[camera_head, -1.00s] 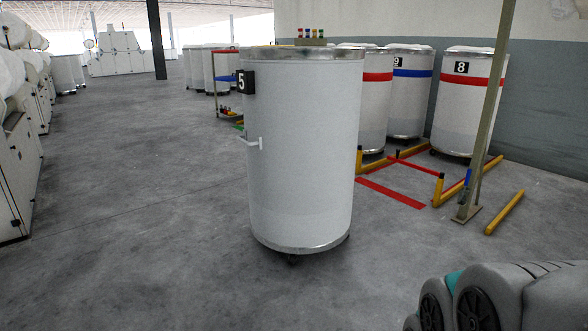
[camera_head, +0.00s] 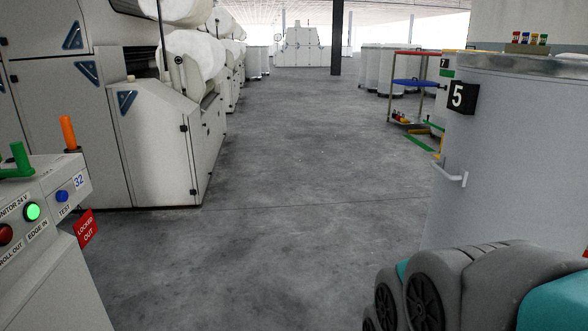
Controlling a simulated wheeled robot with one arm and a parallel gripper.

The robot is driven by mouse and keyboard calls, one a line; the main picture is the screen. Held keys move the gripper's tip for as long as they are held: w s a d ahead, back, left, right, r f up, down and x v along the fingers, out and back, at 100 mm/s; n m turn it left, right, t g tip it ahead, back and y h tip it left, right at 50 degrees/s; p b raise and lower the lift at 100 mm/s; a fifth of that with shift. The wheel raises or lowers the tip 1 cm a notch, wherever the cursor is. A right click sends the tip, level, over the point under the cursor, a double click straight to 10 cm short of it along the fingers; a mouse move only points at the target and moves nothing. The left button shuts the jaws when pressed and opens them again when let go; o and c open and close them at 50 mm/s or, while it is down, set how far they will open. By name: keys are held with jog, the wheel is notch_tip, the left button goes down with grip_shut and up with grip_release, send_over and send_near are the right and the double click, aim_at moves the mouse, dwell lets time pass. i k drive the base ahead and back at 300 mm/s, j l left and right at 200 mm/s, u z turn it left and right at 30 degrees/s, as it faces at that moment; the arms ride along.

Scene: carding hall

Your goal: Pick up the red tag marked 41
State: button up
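A red tag (camera_head: 86,229) with white words "LOCKED OUT" hangs at the right end of a grey control box (camera_head: 48,231) at the lower left. I see no 41 on this tag. A white label reading 32 (camera_head: 78,181) is on the box above it, by a blue TEST button (camera_head: 62,196). No tag marked 41 can be read in this view. My arm's grey and teal links show at the lower right, and my gripper is out of view.
A large white can marked 5 (camera_head: 462,97) stands close on the right. Grey machines (camera_head: 150,140) line the left. A red-topped trolley (camera_head: 420,90) stands farther back on the right. The aisle floor (camera_head: 300,190) between is clear.

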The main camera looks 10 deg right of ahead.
aim_at(516, 39)
jog(key=i+j, duration=0.1)
jog(key=i, duration=1.95)
jog(key=i+z, duration=0.2)
jog(key=i, duration=0.35)
jog(key=i+z, duration=0.2)
jog(key=i, duration=0.35)
jog(key=i+z, duration=0.2)
jog(key=i, duration=0.35)
jog(key=i+j+z, duration=0.15)
jog(key=i, duration=0.4)
jog(key=i+l+z, duration=0.25)
jog(key=i+z, duration=0.6)
jog(key=i, duration=0.15)
jog(key=i+z, duration=0.45)
jog(key=i+j+z, duration=0.4)
jog(key=i+l+u, duration=0.2)
jog(key=i+l, duration=0.2)
jog(key=i+l+u, duration=0.15)
jog(key=i+l, duration=0.3)
jog(key=i+l+u, duration=0.2)
jog(key=i+l, duration=0.25)
jog(key=i+l+u, duration=0.2)
jog(key=i+l, duration=0.15)
jog(key=l, duration=0.25)
jog(key=i+l+u, duration=0.1)
jog(key=l+u, duration=0.25)
jog(key=l, duration=0.55)
jog(key=l+u, duration=0.4)
jog(key=l, duration=0.5)
